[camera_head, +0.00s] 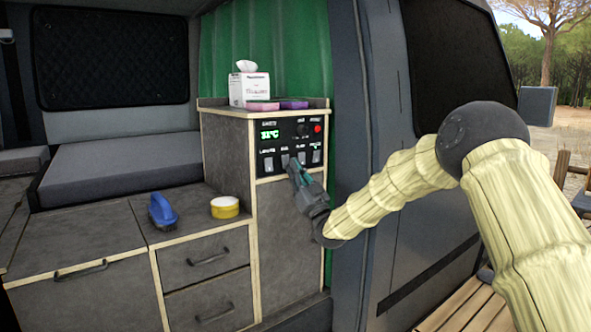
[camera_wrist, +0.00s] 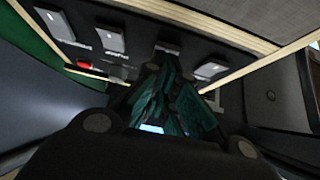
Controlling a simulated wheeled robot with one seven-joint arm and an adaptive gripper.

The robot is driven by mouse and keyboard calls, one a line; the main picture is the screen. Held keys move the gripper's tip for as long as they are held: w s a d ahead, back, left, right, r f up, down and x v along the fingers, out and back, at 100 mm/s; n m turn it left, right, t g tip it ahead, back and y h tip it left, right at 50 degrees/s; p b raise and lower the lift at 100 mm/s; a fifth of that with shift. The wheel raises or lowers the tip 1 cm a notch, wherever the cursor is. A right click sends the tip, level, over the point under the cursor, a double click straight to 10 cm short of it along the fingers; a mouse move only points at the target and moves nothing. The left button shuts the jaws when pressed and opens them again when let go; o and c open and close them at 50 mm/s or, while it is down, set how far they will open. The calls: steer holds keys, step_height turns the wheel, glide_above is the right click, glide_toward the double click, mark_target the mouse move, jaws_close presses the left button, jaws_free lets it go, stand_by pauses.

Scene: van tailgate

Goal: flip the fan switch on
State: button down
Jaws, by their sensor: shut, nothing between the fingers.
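The black control panel (camera_head: 290,136) on the cabinet front carries a row of several pale rocker switches, a green "31°C" readout and a red button. The labels are too small to read surely, so I cannot tell which switch is the fan switch. My gripper (camera_head: 294,164) is shut and empty, with its tips at the lower part of the panel, close to the second switch from the left (camera_head: 284,160). In the wrist view my gripper (camera_wrist: 172,68) points at that same switch (camera_wrist: 167,47), partly covering it. I cannot tell whether they touch.
A tissue box (camera_head: 249,90) and pink and purple items stand on the cabinet top. A blue brush (camera_head: 162,212) and a yellow roll (camera_head: 225,207) lie on the lower counter. The van's door pillar (camera_head: 352,150) is close to the right of the panel.

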steer(key=shift+w+a+f+t+b, duration=0.15)
steer(key=shift+f+b, duration=0.1)
steer(key=shift+b, duration=0.2)
steer(key=shift+w+f+t+b, duration=0.15)
steer(key=shift+f+b, duration=0.1)
steer(key=shift+b, duration=0.15)
steer(key=shift+r+p, duration=0.25)
steer(key=shift+p, duration=0.1)
steer(key=shift+s+r, duration=0.1)
steer(key=shift+s, duration=0.05)
steer(key=b+v, duration=0.2)
steer(key=v, duration=1.1)
